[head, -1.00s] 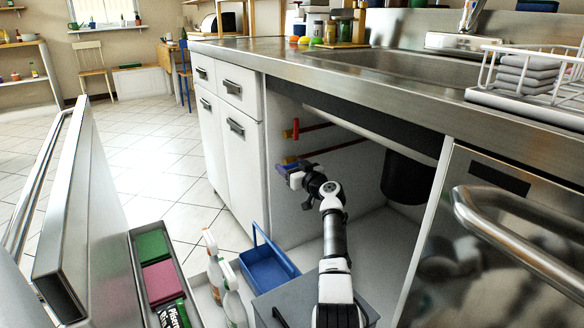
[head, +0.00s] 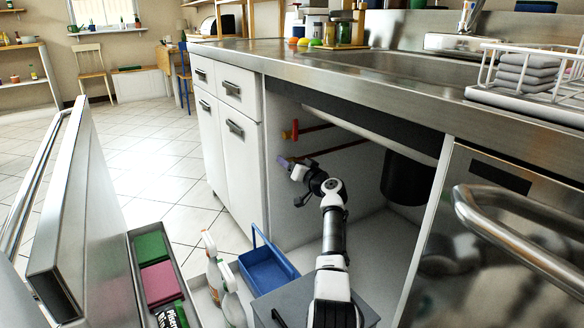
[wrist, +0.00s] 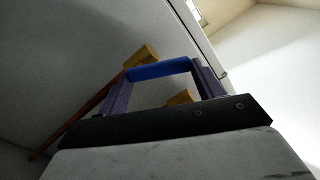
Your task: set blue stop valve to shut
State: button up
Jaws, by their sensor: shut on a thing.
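The blue stop valve's handle (wrist: 160,70) spans the gap between the two purple fingers of my gripper (wrist: 158,73) in the wrist view. My gripper is shut on this handle. Brass valve parts (wrist: 144,54) show just beyond the handle and below it. A reddish pipe (wrist: 85,112) runs from the brass toward the lower left, and the handle lies at an angle across its line. In the head view my gripper (head: 284,162) is at the cabinet's left inner wall, at the end of the lower pipe (head: 335,148), and hides most of the blue valve.
A red valve (head: 289,133) sits on a pipe just above my gripper. A dark bin-like shape (head: 405,178) hangs under the sink to the right. A blue caddy (head: 268,268), spray bottles (head: 218,275) and a grey box (head: 290,300) stand below my arm. The counter (head: 400,90) overhangs.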

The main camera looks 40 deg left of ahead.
jog(key=shift+w+d+r+m+p, duration=0.15)
jog(key=shift+w+m, duration=0.25)
jog(key=shift+m, duration=1.7)
jog(key=shift+w+d+m+p, duration=0.2)
jog(key=shift+w+m+p, duration=0.15)
jog(key=shift+m, duration=1.75)
jog(key=shift+w+d+r+m+p, duration=0.15)
jog(key=shift+w+m, duration=0.3)
jog(key=shift+m, duration=1.65)
jog(key=o, duration=1)
jog(key=shift+d, duration=0.1)
